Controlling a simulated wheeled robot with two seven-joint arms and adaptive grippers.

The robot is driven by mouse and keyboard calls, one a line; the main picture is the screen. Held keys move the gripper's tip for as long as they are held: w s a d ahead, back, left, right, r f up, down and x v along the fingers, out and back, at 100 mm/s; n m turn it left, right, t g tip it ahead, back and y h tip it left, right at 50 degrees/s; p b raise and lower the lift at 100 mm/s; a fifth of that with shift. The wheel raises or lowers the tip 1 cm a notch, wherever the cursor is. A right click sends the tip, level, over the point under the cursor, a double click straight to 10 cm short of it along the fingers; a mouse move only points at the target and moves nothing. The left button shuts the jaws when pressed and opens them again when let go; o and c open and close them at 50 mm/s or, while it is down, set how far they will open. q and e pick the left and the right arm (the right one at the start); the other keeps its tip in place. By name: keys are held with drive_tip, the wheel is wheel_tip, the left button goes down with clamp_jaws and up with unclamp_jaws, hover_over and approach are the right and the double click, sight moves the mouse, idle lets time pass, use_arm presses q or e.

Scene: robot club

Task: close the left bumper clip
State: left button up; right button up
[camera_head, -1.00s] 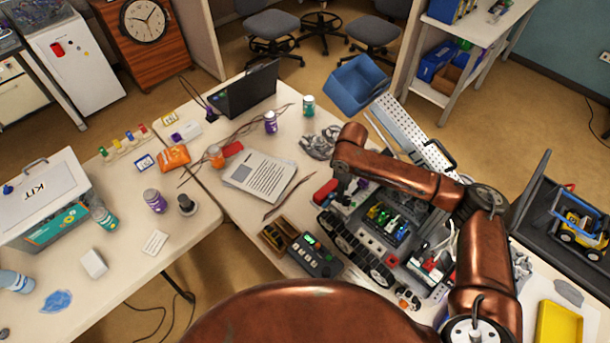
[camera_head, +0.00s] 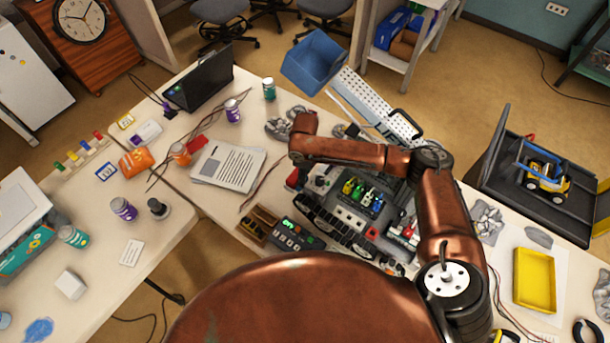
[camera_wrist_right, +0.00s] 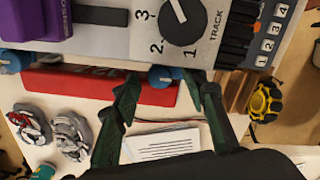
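The red bumper (camera_wrist_right: 85,85) lies along the edge of the grey robot vehicle (camera_wrist_right: 100,50) in the right wrist view. A blue clip (camera_wrist_right: 163,76) sits at its right part and another blue clip (camera_wrist_right: 12,60) at its left end in that picture. My right gripper (camera_wrist_right: 163,88) is open, its dark green fingers on either side of the first clip; I cannot tell whether they touch it. In the head view the vehicle (camera_head: 352,217) is partly covered by my right arm, and a bit of the red bumper (camera_head: 292,178) shows. My left gripper is not in view.
A paper sheet (camera_head: 228,165) and laptop (camera_head: 200,80) lie left of the vehicle. A control box (camera_head: 296,236) stands in front. A blue bin (camera_head: 314,62) is behind, and a yellow tray (camera_head: 535,280) is right.

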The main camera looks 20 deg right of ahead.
drive_tip(key=shift+f, duration=0.3)
clamp_jaws()
idle(0.4)
